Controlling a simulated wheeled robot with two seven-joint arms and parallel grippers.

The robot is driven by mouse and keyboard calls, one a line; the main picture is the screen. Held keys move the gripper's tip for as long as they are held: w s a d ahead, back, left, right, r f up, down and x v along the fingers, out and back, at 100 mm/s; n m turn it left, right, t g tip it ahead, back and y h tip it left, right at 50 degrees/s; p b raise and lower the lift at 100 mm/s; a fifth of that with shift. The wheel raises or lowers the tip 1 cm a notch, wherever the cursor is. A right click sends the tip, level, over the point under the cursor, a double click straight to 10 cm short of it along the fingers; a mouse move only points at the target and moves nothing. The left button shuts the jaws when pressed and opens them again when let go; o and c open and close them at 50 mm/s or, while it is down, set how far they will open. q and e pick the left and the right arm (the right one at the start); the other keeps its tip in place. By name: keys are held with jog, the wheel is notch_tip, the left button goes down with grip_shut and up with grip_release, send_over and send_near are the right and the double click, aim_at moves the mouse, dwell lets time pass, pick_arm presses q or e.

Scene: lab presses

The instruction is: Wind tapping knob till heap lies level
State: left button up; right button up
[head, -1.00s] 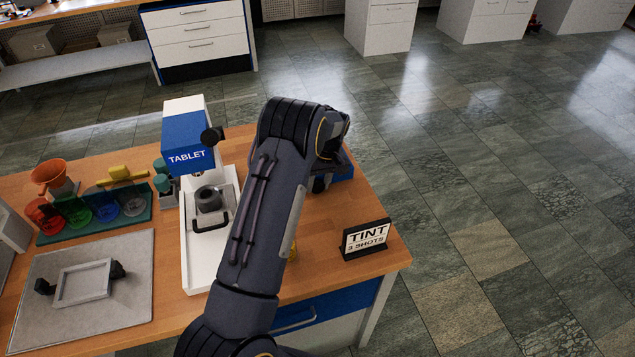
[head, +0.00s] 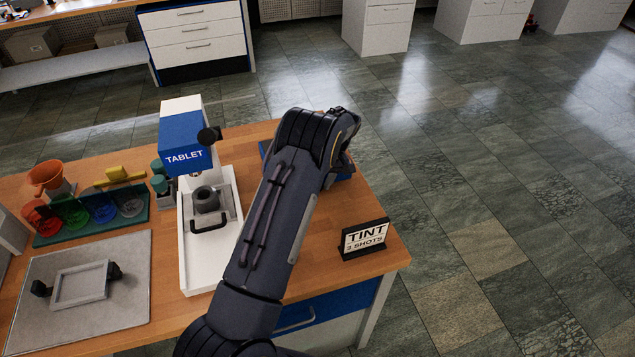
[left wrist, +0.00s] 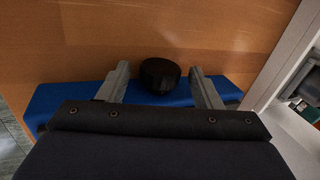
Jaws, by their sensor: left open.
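A black round knob (left wrist: 160,74) stands at a blue base (left wrist: 60,98) in the left wrist view. My left gripper (left wrist: 159,71) is open, with one finger on each side of the knob and gaps showing between. In the head view, small parts of the blue base (head: 264,148) show beside my left arm. That arm hides the knob, the gripper fingers and most of the base. I cannot make out a heap in either view. My right gripper is not in view.
A tablet press (head: 186,145) with its own black side knob (head: 209,135) stands left of my arm. A TINT sign (head: 365,238) is near the right table edge.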

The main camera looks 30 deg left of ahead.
pick_arm(q)
jog(key=b+v, duration=0.1)
jog(key=v, duration=0.6)
jog(key=shift+r+b, duration=0.3)
jog(key=shift+w, duration=0.1)
